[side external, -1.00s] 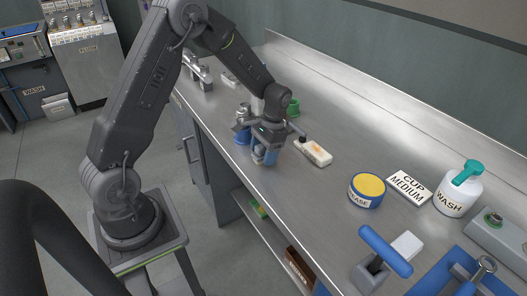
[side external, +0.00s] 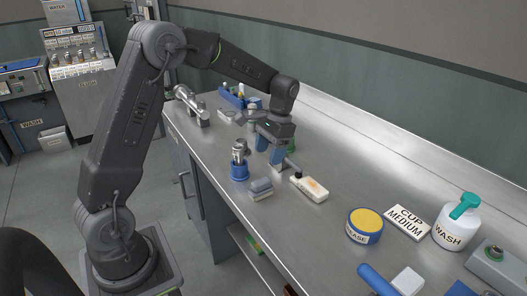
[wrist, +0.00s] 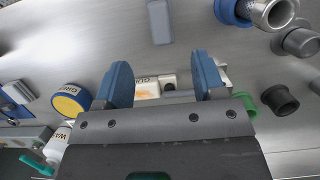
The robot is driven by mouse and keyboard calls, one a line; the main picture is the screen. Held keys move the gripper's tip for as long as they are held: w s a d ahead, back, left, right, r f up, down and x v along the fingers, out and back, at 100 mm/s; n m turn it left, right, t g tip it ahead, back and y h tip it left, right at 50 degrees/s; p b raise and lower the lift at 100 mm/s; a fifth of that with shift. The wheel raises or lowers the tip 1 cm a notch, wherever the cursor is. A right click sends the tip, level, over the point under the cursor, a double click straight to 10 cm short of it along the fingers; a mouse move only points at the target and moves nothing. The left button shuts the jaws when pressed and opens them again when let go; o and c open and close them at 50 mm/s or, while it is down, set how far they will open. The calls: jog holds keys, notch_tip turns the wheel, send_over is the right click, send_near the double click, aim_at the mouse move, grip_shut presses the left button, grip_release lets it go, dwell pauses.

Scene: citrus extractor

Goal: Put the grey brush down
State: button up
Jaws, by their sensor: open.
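The grey brush (side external: 261,187), a small grey block with a paler underside, lies on the steel counter near its front edge. It also shows at the top of the wrist view (wrist: 160,22). My gripper (side external: 270,150) is open above the counter, behind the brush and apart from it. Its two blue fingers are spread in the wrist view (wrist: 163,82), with no brush between them. A cream block with an orange stain (side external: 312,187) lies right of the brush; in the wrist view it shows beyond the gap between the fingers.
A blue holder (side external: 240,172) with a metal part stands just left of the brush. A green ring (side external: 291,147) is behind my gripper. Bare counter lies in front of the cream block.

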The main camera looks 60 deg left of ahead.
jog(key=s+d+r+t, duration=0.6)
jog(key=s+d+r, duration=0.3)
jog(key=s+r, duration=0.35)
jog(key=s+d+f+t, duration=0.1)
jog(key=s+d+t, duration=0.1)
jog(key=s, duration=0.6)
jog(key=shift+s+d+f+t, duration=0.2)
jog(key=shift+d+t, duration=0.1)
jog(key=shift+d, duration=0.4)
